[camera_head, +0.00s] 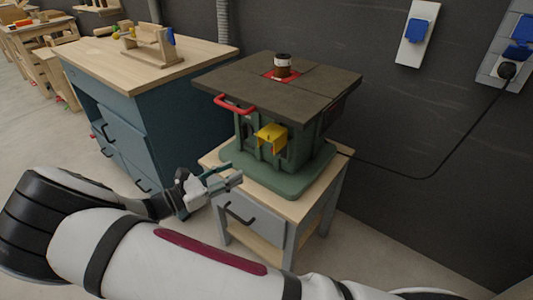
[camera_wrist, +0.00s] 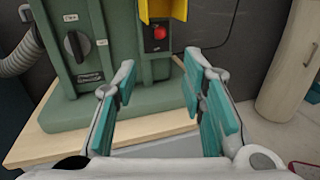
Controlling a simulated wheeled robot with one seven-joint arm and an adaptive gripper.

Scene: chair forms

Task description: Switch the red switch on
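The red switch (camera_wrist: 160,33) shows in the wrist view on the front of a green machine, on a dark plate under a yellow cover (camera_wrist: 163,10). The cover sticks out from the machine in the head view (camera_head: 271,135), where the switch itself is hidden. My gripper (camera_wrist: 160,82) is open and empty, with teal pads on its two fingers. It is in front of the machine and apart from it. The switch appears above and between the fingertips in the wrist view. In the head view my gripper (camera_head: 222,178) is left of and below the cover.
The green machine (camera_head: 240,160) stands on a small wooden-topped cabinet (camera_head: 292,207). A black knob (camera_wrist: 76,46) is left of the switch. A red handle (camera_head: 234,105) juts from the machine's dark top. A blue workbench (camera_head: 180,115) stands at left, and a dark wall is behind.

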